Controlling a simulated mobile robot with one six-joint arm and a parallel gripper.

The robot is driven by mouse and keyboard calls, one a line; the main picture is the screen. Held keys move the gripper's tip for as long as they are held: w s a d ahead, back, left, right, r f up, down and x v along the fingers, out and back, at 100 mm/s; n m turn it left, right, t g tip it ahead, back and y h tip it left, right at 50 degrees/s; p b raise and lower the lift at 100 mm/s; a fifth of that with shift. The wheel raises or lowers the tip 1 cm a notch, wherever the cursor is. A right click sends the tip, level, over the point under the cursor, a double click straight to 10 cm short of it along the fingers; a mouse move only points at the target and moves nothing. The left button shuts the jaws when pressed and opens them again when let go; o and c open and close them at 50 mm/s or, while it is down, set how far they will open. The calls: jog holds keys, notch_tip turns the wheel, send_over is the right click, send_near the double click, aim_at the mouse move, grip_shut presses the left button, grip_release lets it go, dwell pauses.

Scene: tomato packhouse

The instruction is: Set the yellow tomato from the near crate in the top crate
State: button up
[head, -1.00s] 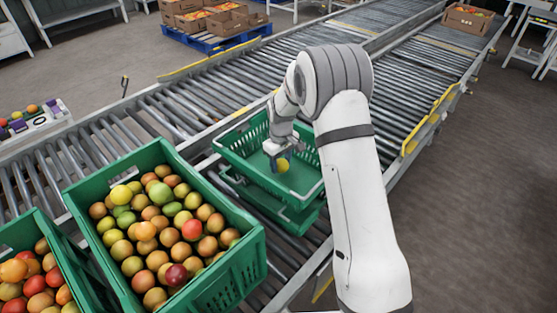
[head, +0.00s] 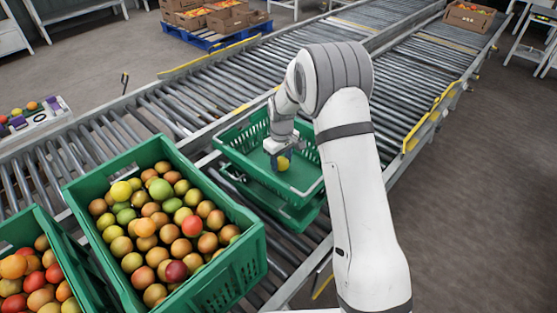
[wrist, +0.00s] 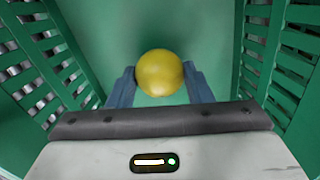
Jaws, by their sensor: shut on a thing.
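The yellow tomato (head: 283,163) is held between the fingers of my gripper (head: 281,158), low inside the top crate (head: 307,178). In the wrist view the yellow tomato (wrist: 160,73) sits between the two blue-grey fingers (wrist: 160,88), with the green crate floor (wrist: 215,40) behind it. I cannot tell whether the tomato touches that floor. The top crate is green, slatted and otherwise empty, stacked on another green crate (head: 308,216). The near crate (head: 240,255) is green and full of red, orange, green and yellow tomatoes.
Another full green crate (head: 62,250) stands at the lower left. The stacked crates rest on a roller conveyor (head: 180,112) with yellow edge guards (head: 432,118). Slatted crate walls stand close on both sides of my gripper. A cardboard box of tomatoes (head: 468,20) sits far right.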

jog(key=shift+f, duration=0.4)
jog(key=o, duration=0.8)
jog(key=c, duration=0.3)
jog(key=shift+r, duration=0.1)
jog(key=shift+r+p, duration=1.8)
jog(key=shift+r, duration=1.65)
